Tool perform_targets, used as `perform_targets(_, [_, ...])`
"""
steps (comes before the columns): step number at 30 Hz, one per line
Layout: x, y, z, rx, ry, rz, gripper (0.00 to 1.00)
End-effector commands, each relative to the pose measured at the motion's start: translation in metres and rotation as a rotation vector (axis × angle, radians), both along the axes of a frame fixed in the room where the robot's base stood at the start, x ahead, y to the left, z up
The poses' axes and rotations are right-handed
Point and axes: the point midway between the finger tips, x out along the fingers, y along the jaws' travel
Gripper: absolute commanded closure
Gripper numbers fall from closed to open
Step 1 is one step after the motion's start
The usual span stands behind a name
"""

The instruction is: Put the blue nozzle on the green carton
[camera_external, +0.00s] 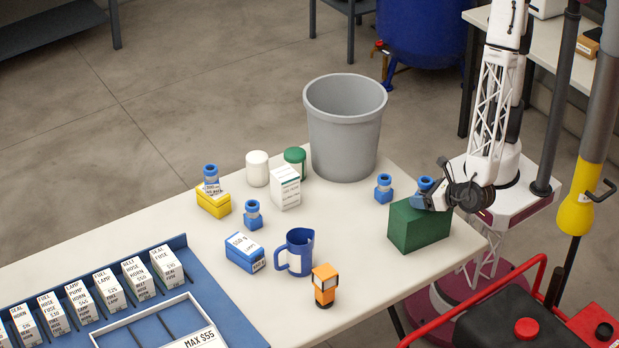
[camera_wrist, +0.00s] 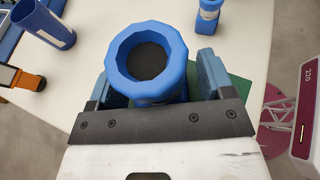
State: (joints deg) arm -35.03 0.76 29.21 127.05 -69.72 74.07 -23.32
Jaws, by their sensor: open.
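The green carton (camera_external: 418,230) stands near the right end of the table. A blue nozzle (camera_external: 425,182) is at the carton's top, partly hidden by my gripper (camera_external: 436,194); whether its base touches the carton is hidden. In the wrist view the nozzle (camera_wrist: 147,91) stands between my two open fingers, its round dark opening facing the camera. Part of the green carton (camera_wrist: 236,88) shows below and beside the right finger. A second blue nozzle (camera_external: 384,188) stands on the table left of the carton, and also shows in the wrist view (camera_wrist: 208,16).
A grey bin (camera_external: 345,130) stands at the table's back edge. A blue mug (camera_external: 298,252) and an orange-black item (camera_external: 325,285) stand left of the carton. More blue-topped items, boxes and a blue tray (camera_external: 225,315) lie further left. Table (camera_external: 360,240) between mug and carton is clear.

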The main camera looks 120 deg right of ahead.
Motion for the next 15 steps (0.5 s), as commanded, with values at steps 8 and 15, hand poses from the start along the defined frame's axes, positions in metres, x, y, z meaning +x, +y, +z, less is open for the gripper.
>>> perform_targets(8, [-0.001,0.004,0.005,0.000,0.001,0.000,0.26])
perform_targets(15, [-0.008,0.020,0.012,0.001,0.000,0.002,0.26])
